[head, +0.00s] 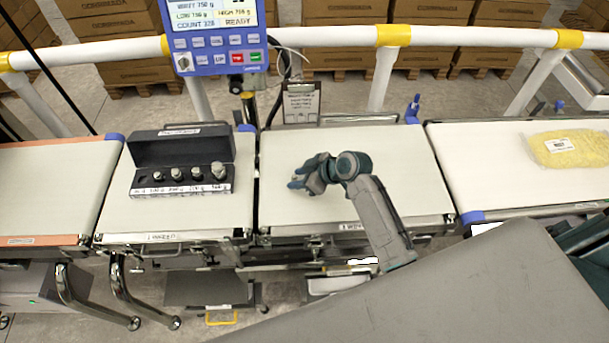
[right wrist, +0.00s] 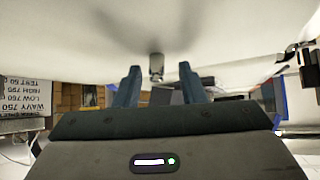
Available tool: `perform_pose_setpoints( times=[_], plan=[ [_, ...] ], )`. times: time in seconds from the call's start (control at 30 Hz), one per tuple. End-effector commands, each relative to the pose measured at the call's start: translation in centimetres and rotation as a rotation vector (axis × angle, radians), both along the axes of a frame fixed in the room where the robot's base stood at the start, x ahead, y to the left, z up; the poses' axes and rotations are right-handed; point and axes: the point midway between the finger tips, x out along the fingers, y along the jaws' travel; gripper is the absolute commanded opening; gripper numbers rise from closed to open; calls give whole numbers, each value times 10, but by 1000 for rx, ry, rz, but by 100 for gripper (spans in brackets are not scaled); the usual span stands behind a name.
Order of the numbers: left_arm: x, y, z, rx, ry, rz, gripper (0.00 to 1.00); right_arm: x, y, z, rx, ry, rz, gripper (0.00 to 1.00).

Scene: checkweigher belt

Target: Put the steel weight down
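The small steel weight (right wrist: 156,68) shows in the right wrist view, where the picture is upside down. It appears to stand on the white belt (right wrist: 230,32), with a soft shadow beside it. My right gripper (right wrist: 160,72) is open, with a finger on each side of the weight and a clear gap on both sides. In the head view my right gripper (head: 303,181) is low over the middle belt (head: 400,165), and I cannot make out the weight there. My left gripper is not in view.
An open dark weight case (head: 180,190) holding several steel weights stands on the belt to the left. A blue display unit (head: 216,35) and a small sign (head: 301,103) stand behind. A yellow bag (head: 570,150) lies on the right belt. The middle belt is otherwise clear.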

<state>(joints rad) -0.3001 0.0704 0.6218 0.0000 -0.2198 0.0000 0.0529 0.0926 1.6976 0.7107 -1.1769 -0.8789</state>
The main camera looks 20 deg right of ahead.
Motion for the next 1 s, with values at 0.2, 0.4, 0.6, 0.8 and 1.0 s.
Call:
perform_pose_setpoints(
  times=[0.2, 0.4, 0.6, 0.8, 1.0],
  plan=[
    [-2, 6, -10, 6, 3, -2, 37, -13, -16, 15, -5, -4, 2, 37],
    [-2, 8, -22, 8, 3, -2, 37, -36, -41, 45, -8, -4, 2, 37],
    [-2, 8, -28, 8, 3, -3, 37, -51, -57, 67, -5, -3, 1, 37],
    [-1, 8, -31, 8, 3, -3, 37, -59, -63, 78, -2, 0, 1, 37],
    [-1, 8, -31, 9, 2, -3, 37, -60, -64, 80, 0, 0, 1, 37]
  ],
)
